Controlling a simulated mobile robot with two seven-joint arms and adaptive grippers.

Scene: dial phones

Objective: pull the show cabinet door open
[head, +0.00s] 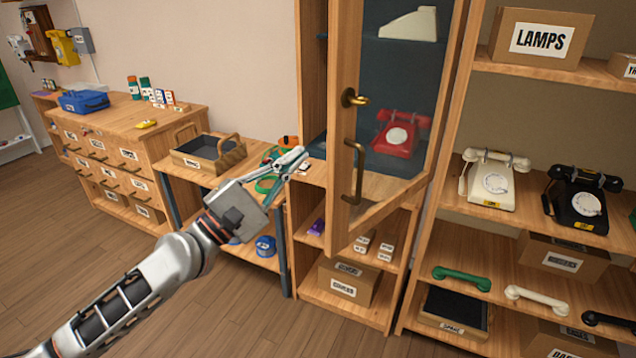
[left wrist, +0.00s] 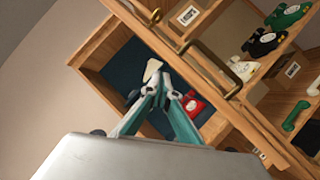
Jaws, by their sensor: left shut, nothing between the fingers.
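The show cabinet door (head: 344,205) is a wooden-framed glass door, standing ajar with its left edge swung out from the cabinet. It carries a long brass handle (head: 357,172) and a brass knob (head: 353,98) above it. In the left wrist view the handle (left wrist: 218,70) lies right of my fingers, and the cabinet's dark interior (left wrist: 120,68) shows past them. My left gripper (head: 301,158) is shut and empty, left of the door's free edge and apart from the handle. A red dial phone (head: 398,134) shows through the glass. My right gripper is out of view.
Open shelves on the right hold a cream phone (head: 490,182), a black phone (head: 580,200) and boxes. A low bench with a wooden tray (head: 207,152) and tape rolls stands left of the cabinet. A drawer chest (head: 125,125) is farther left. The front floor is clear.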

